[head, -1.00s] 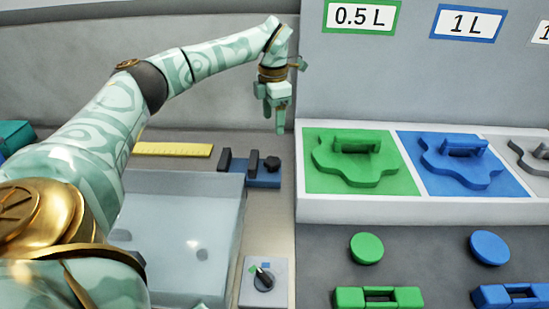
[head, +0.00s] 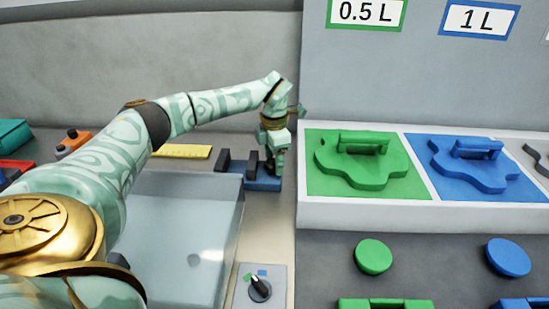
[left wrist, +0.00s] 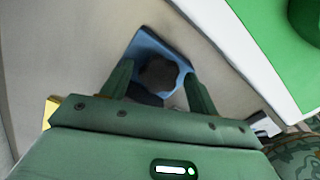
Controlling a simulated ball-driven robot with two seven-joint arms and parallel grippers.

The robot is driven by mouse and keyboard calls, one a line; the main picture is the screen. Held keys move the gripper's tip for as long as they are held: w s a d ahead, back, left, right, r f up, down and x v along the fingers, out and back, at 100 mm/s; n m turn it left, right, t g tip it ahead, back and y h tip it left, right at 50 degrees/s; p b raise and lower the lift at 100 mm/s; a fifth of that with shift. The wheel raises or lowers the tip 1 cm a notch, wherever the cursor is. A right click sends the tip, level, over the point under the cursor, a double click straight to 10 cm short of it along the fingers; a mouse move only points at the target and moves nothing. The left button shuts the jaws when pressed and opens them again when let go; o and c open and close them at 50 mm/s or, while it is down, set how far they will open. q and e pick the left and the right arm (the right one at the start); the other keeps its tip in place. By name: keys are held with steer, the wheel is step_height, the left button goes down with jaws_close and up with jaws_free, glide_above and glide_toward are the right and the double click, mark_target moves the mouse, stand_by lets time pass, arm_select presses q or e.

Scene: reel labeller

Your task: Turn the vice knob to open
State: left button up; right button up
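The vice (head: 262,184) has a blue base and two dark upright jaws (head: 251,166). It stands on the bench behind the clear tray, left of the green panel. My left gripper (head: 273,165) points down over the vice's right end and mostly hides the knob in the head view. In the left wrist view the dark lobed knob (left wrist: 158,75) lies between the two fingers. The fingers are apart on either side of it, with small gaps showing. The blue base (left wrist: 148,45) shows behind the knob. My right gripper is not in view.
A clear tray (head: 238,232) lies in front of the vice. A yellow ruler (head: 185,151) is behind it. The raised white-edged panel (head: 330,213) with green and blue plates stands close on the right. A small dial box (head: 245,296) sits in front.

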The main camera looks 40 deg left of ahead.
arm_select(q)
steer(key=c, duration=0.7)
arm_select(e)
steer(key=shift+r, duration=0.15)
arm_select(q)
steer(key=shift+r+n+p, duration=0.25)
steer(key=shift+n+p, duration=0.45)
steer(key=shift+p, duration=0.35)
steer(key=n+p, duration=0.3)
steer(key=shift+a+p, duration=0.1)
steer(key=shift+p, duration=0.3)
steer(key=n+p, duration=0.4)
steer(key=n, duration=0.1)
steer(key=shift+a+n, duration=0.1)
steer(key=shift+n, duration=0.3)
steer(key=shift+f+n+p, duration=0.15)
steer(key=shift+n+p, duration=0.5)
steer(key=shift+n, duration=0.15)
steer(key=shift+f, duration=0.2)
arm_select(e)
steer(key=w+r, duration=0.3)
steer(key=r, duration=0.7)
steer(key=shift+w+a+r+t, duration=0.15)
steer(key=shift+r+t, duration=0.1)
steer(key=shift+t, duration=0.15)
